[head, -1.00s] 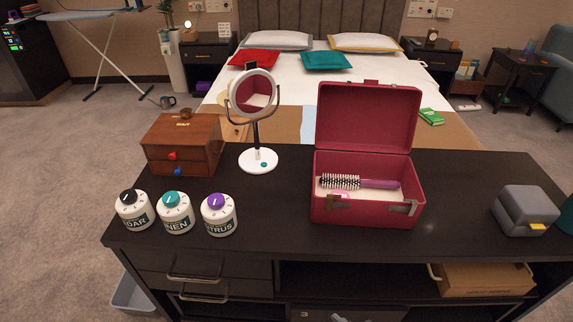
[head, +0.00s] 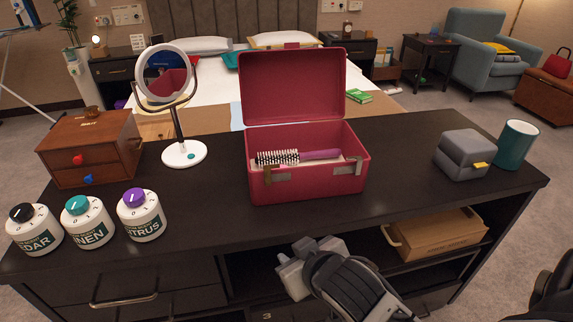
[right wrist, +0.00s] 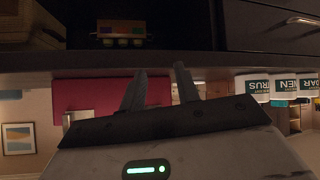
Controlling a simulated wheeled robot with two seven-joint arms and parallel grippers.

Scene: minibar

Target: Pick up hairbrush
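The hairbrush (head: 320,155), with a purple handle and pale bristles with dark tips, lies across the inside of an open red case (head: 306,188) on the dark cabinet top. The bristle head is at the left, the handle at the right. The case's front wall hides its lower part. My right gripper (head: 302,262) is in front of the cabinet, below and apart from the case. In the right wrist view its two fingers (right wrist: 160,88) stand apart with nothing between them. The case shows there inverted (right wrist: 85,92); the brush does not. My left gripper is not in view.
A round mirror (head: 184,153) and wooden box (head: 92,150) stand left of the case. Several labelled jars (head: 140,218) stand front left. A grey box (head: 465,154) and teal cup (head: 515,145) are at right.

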